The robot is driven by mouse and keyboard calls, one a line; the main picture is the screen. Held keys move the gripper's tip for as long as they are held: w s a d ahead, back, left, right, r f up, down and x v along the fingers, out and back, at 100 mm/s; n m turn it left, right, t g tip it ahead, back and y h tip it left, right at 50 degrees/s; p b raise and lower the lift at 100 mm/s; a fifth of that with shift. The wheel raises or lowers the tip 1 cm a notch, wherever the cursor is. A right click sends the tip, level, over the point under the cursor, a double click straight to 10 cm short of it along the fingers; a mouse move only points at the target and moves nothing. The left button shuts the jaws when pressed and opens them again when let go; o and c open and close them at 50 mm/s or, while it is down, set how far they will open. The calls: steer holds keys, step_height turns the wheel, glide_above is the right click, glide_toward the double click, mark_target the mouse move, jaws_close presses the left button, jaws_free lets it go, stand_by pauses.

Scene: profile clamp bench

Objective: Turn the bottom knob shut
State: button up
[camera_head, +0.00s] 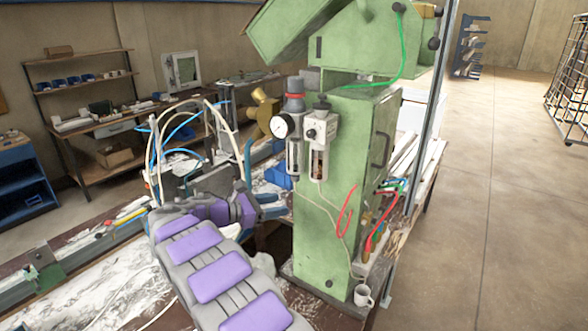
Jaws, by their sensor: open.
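The green machine cabinet (335,230) stands right of centre with an air unit on its upper front. The unit has a round white gauge (285,125), a clear filter bowl (295,158) below it and a second bowl (319,160) beside it. The undersides of both bowls are too small to make out as knobs. A small dark round piece (328,283) sits low on the cabinet front; I cannot tell which part is the bottom knob. My gripper (272,205) is open, with blue-grey fingers pointing right, left of the cabinet and below the bowls, apparently touching neither.
Blue and white hoses (160,150) loop above my arm at left. A cluttered bench (110,280) spans the lower left. Red tubing (377,240) hangs at the cabinet's right side. The floor at right (490,230) is clear.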

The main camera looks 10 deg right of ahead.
mark_target(295, 177)
steer(key=w+a+r+n+t+h+p, duration=0.2)
steer(key=w+a+n, duration=0.1)
steer(key=a, duration=0.5)
steer(key=x, duration=0.6)
steer(key=p+x, duration=0.1)
steer(key=x, duration=0.4)
steer(key=p+x, duration=0.1)
steer(key=x, duration=0.5)
steer(key=shift+w+d+f, duration=0.2)
steer(key=shift+w+f, duration=0.1)
steer(key=shift+w, duration=0.15)
jaws_close()
